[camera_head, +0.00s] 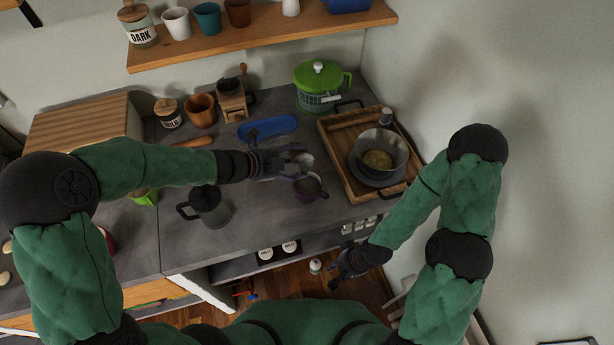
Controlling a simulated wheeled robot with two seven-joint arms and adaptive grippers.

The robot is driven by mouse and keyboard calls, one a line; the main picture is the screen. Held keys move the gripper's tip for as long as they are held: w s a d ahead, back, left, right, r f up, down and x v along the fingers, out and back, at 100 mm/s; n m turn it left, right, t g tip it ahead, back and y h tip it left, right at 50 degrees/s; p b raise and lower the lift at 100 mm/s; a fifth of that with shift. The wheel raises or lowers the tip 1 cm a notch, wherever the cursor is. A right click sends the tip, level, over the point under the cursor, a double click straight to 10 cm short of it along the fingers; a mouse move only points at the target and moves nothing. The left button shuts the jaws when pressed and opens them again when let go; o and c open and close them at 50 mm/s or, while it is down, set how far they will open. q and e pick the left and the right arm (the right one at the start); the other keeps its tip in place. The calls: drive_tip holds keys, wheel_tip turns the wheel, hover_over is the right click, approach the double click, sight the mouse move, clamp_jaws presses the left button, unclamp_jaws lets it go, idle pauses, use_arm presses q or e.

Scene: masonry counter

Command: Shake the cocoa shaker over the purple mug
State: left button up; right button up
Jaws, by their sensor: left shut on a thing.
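The purple mug (308,195) stands on the grey counter, with a brown content visible inside. My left gripper (287,163) reaches in from the left and is shut on the cocoa shaker (304,159), a small pale metallic thing. The gripper's fingers partly hide it. In the picture the shaker is just above the mug's rim; its exact height and tilt are too small to tell. My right gripper (338,270) is low at the right, in front of the counter edge. It is empty, with its fingers apart.
A wooden tray (334,155) with a grey bowl (366,143) stands to the right. A dark pitcher (209,207) stands left of the mug. A blue dish (267,128), a grinder (232,103) and a green pot (320,84) are behind. A shelf (260,37) hangs above.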

sight(298, 155)
use_arm(q)
drive_tip(key=shift+r+n+g+h+p, duration=0.5)
drive_tip(key=shift+r+n+g+p, duration=0.85)
drive_tip(key=shift+p, duration=6.2)
drive_tip(key=r+n+g+p, duration=0.1)
drive_tip(key=p, duration=0.5)
drive_tip(key=shift+g+h, duration=0.3)
drive_tip(key=shift+g, duration=0.05)
drive_tip(key=shift+f+p, duration=0.1)
drive_tip(key=shift+p, duration=0.25)
drive_tip(key=shift+f+n+g+h, duration=0.3)
drive_tip(key=shift+f+n+g, duration=0.2)
drive_tip(key=shift+g, duration=0.2)
drive_tip(key=shift+s+f+n+g+h, duration=0.1)
drive_tip(key=shift+f+n+g+h, duration=0.2)
drive_tip(key=shift+n+g, duration=0.25)
drive_tip(key=shift+s+f+n+g+h+b, duration=0.15)
drive_tip(key=shift+n+g+h+b, duration=0.3)
drive_tip(key=shift+b, duration=0.25)
